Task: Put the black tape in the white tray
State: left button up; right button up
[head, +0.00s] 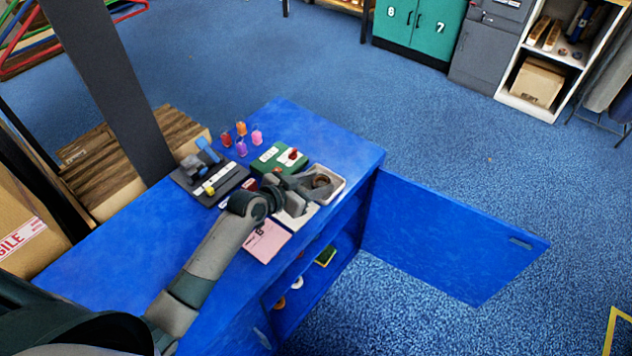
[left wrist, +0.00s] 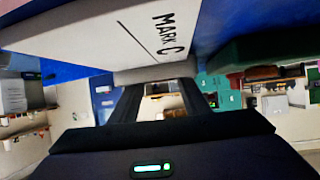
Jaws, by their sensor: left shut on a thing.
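My left gripper (head: 311,184) reaches across the blue cabinet top from the left. It is shut on a dark ring, the black tape (head: 321,181), at its fingertips. The white tray (head: 338,190) is a small shallow tray near the top's right edge, and the tape shows over it. I cannot tell whether the tape touches the tray floor. In the left wrist view the two dark fingers (left wrist: 158,100) show, with a pale edge just beyond them; the tape is not clear there. My right gripper is not in view.
A white block marked MARK C (left wrist: 150,35) lies close beside the gripper; green (head: 272,158) and pink (head: 267,242) boxes flank it. A dark organiser (head: 205,180) and several small coloured items stand farther left. The cabinet door (head: 450,237) hangs open at right. The near-left top is clear.

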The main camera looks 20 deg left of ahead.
pick_arm(q)
jog(key=shift+f, duration=0.1)
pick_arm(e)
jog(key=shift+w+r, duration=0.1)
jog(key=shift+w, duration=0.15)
pick_arm(q)
jog(key=o, duration=0.7)
jog(key=shift+c, duration=0.2)
jog(key=shift+o, duration=0.4)
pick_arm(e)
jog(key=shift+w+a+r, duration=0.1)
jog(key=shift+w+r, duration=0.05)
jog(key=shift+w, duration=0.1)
